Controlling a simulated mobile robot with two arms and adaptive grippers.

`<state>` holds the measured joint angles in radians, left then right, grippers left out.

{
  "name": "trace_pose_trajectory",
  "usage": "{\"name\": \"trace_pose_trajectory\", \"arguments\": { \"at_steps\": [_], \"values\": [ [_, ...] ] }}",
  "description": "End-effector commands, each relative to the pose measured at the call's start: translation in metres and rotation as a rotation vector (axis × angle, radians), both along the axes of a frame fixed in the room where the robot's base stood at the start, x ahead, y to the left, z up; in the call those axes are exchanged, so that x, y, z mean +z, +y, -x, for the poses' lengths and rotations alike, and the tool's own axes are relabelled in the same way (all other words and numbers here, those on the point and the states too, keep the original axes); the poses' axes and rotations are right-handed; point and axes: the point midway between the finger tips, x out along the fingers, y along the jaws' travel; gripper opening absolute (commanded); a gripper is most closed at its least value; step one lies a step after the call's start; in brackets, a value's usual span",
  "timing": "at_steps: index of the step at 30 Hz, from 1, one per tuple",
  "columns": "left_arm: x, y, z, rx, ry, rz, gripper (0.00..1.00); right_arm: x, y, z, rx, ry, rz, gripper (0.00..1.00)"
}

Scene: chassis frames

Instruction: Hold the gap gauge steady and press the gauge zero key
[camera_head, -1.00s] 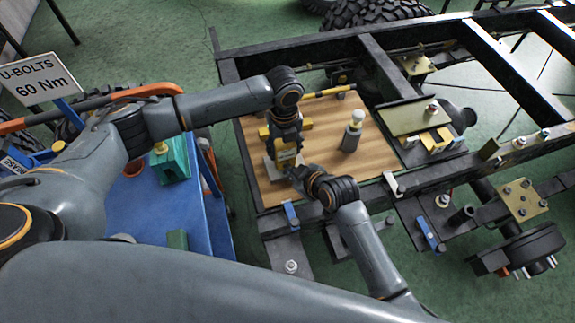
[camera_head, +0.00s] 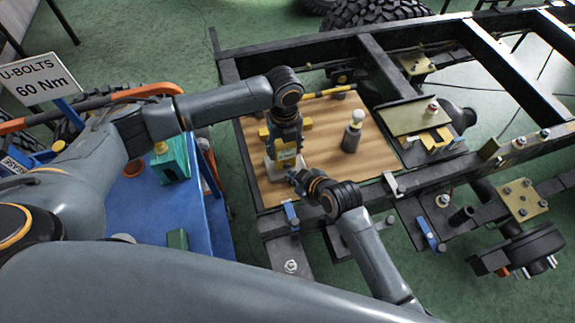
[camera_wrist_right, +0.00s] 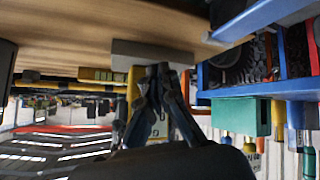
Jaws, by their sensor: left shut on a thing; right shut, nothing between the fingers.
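The gap gauge (camera_head: 286,155), a yellow and dark device with a small pale panel, stands on a light grey foot on the wooden board. My left gripper (camera_head: 284,138) comes down from above and is shut on it; its fingertips are mostly hidden. My right gripper (camera_head: 291,175) is shut and empty, just in front of the gauge's lower part. In the right wrist view, which is upside down, its closed fingertips (camera_wrist_right: 158,72) overlap the yellow gauge body (camera_wrist_right: 134,92) near the grey foot. Contact cannot be told. The zero key cannot be made out.
The wooden board (camera_head: 375,165) lies within the dark chassis frame (camera_head: 240,185). A grey post with a white knob (camera_head: 353,130) stands right of the gauge. A blue cart (camera_head: 205,235) with a teal block (camera_head: 172,162) is at left. Bare board lies around the post.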

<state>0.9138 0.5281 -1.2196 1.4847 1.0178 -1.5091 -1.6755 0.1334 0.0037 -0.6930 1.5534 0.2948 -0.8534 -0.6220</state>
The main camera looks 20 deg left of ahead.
Motion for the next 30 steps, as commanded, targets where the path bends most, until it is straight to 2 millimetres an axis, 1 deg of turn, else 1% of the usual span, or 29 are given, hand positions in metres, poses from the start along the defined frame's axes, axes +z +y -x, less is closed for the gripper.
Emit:
{"name": "trace_pose_trajectory", "arguments": {
  "at_steps": [10,22,26,30],
  "values": [
    [0.000,0.000,0.000,0.000,0.000,0.000,0.17,0.000,-0.002,0.003,0.001,-0.001,0.000,0.00],
    [0.000,0.000,0.000,0.001,-0.001,-0.001,0.17,-0.001,-0.024,0.035,0.001,0.001,0.001,0.00],
    [0.000,0.000,0.000,0.001,-0.001,-0.001,0.17,0.000,-0.027,0.041,0.001,0.000,0.000,0.00],
    [0.000,0.000,0.000,0.001,-0.001,-0.001,0.17,0.000,-0.028,0.042,0.001,0.000,0.000,0.00]
  ]
}}
